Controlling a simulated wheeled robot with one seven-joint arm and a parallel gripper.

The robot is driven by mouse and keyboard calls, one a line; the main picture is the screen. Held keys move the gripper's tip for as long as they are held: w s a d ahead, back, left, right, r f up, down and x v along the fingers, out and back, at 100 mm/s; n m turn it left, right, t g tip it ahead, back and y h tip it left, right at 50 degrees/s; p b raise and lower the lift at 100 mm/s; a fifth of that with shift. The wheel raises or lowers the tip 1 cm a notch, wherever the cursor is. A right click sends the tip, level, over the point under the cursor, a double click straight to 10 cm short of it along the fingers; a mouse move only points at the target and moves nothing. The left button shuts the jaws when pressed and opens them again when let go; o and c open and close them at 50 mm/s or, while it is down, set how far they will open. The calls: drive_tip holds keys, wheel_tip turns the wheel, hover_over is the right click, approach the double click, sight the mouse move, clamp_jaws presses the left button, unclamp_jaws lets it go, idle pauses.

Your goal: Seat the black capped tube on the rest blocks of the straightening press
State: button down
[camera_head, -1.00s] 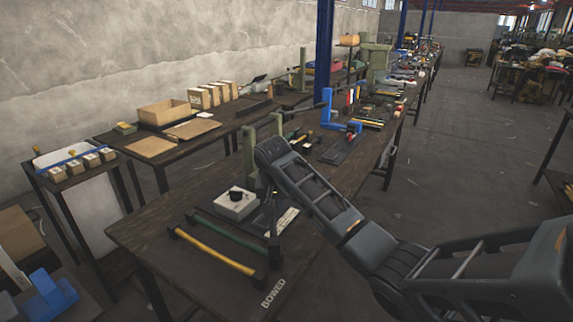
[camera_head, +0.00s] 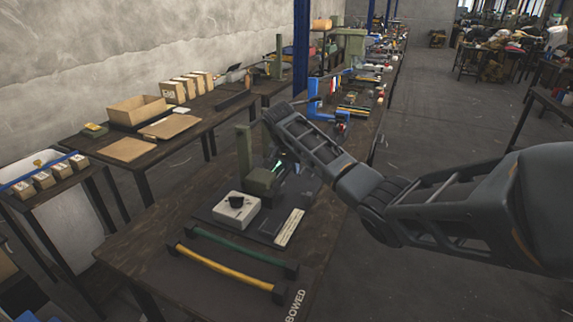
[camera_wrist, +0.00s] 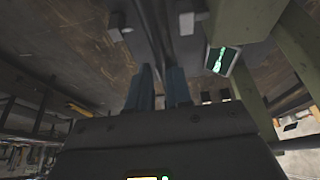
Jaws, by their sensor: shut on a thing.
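The black capped tube (camera_wrist: 152,28) shows in the wrist view as a dark bar running up and away between my fingers. My gripper (camera_wrist: 161,78) is shut on it. In the head view my gripper and the tube are hidden behind my arm and the press. The straightening press shows there as a green post (camera_head: 243,150) and green body (camera_head: 262,181) on a dark base. Its green post (camera_wrist: 292,50) and a small lit screen (camera_wrist: 222,60) are at the right in the wrist view. I cannot tell whether the tube touches the rest blocks.
A white box with a black knob (camera_head: 236,210) stands in front of the press. A yellow tube (camera_head: 225,266) and a green tube (camera_head: 240,248), both black-ended, lie near the table's front by the "BOWED" marking. A blue-framed press (camera_head: 316,105) stands farther back.

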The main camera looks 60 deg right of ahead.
sight(287, 174)
drive_tip(key=shift+a+r+p, duration=0.15)
drive_tip(key=shift+p, duration=0.3)
drive_tip(key=shift+f+b, duration=2.1)
drive_tip(key=shift+f, duration=1.7)
drive_tip(key=shift+f+b, duration=0.3)
drive_tip(key=shift+f, duration=0.4)
drive_tip(key=c, duration=1)
unclamp_jaws()
drive_tip(key=shift+o, duration=0.2)
drive_tip(key=shift+v, duration=3.9)
